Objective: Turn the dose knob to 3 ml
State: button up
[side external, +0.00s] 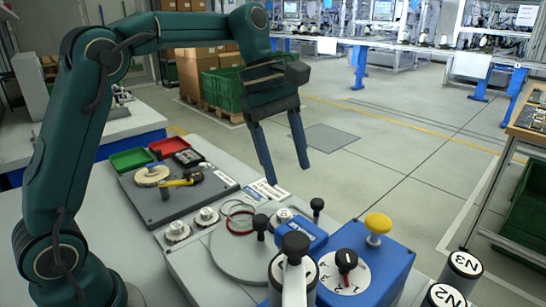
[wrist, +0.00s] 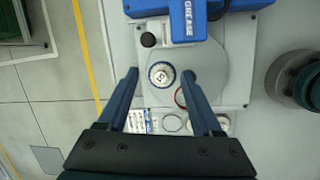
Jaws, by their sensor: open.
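The markings are too small to read, so I cannot tell the setting. My gripper (side external: 287,174) is open and empty, above and behind the unit, well apart from the knob. In the wrist view my gripper (wrist: 160,74) points down over a small round white-topped part (wrist: 161,75). The blue unit (wrist: 240,5) shows only in part there, and its dial is not visible.
A yellow mushroom-shaped knob (side external: 378,226) stands on the blue unit. A black-topped lever (side external: 295,246) rises in front, beside the dial. Cylinders marked N3 (side external: 462,267) and N2 (side external: 444,296) stand at right. A grey board (side external: 178,190) with tools lies at left.

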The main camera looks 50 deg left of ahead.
jog(key=s+d+n+h, duration=0.1)
jog(key=d+n, duration=0.2)
jog(key=d, duration=0.4)
jog(key=g, duration=0.1)
send_near(346, 255)
jog(key=x, duration=0.3)
jog(key=shift+w+a, duration=0.15)
jog(key=shift+a, duration=0.05)
jog(key=shift+d+f+m, duration=0.25)
jog(key=shift+m, duration=0.05)
jog(key=shift+x, duration=2.35)
grip_shut()
